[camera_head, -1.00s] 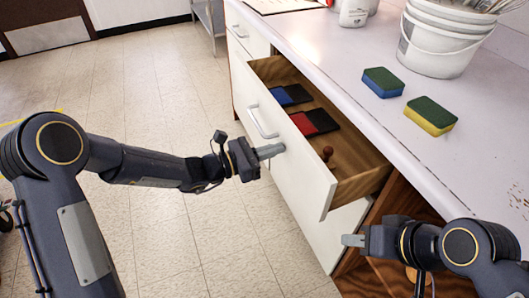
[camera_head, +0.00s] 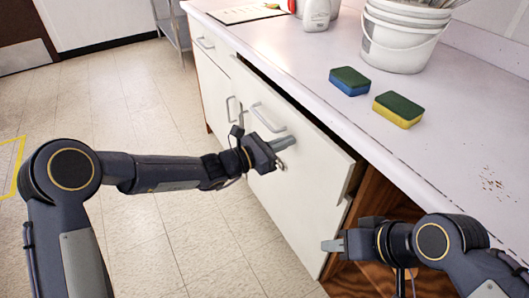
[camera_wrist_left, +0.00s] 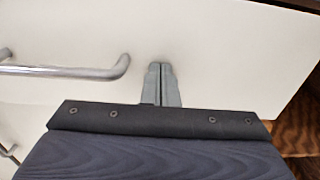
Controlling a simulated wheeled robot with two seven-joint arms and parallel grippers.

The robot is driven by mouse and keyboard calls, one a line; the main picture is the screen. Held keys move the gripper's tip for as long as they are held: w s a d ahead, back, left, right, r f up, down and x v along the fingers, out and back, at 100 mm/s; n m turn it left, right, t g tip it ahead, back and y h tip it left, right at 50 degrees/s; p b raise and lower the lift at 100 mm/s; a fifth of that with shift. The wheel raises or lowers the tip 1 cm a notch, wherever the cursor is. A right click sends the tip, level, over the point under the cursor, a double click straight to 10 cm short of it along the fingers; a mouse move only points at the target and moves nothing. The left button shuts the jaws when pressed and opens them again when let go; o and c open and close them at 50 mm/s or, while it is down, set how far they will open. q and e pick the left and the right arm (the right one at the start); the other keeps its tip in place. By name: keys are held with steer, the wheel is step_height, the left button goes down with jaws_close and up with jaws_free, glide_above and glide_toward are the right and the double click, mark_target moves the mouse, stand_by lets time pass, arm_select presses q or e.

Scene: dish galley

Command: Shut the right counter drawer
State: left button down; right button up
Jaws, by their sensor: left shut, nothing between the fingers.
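The right counter drawer (camera_head: 300,138) has a white front with a metal bar handle (camera_head: 268,118). My left gripper (camera_head: 283,164) is at the drawer front, just below and right of the handle. In the left wrist view its fingers (camera_wrist_left: 161,84) are together and empty, pointing at the white front beside the handle (camera_wrist_left: 70,71). I cannot tell if the tips touch it. My right gripper (camera_head: 333,246) is low, near the cabinet's open bay, holding nothing visible.
The countertop (camera_head: 330,110) carries a blue-green sponge (camera_head: 349,81), a yellow-green sponge (camera_head: 398,109), white buckets (camera_head: 400,40) and a white bottle (camera_head: 316,14). An open wooden bay (camera_head: 372,200) lies right of the drawer. The tiled floor at left is clear.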

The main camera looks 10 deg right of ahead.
mark_target(298, 136)
arm_select(q)
steer(key=x, duration=0.4)
steer(key=shift+w+d, duration=0.1)
steer(key=shift+d, duration=0.1)
steer(key=shift+r, duration=0.15)
steer(key=shift+d+r, duration=0.1)
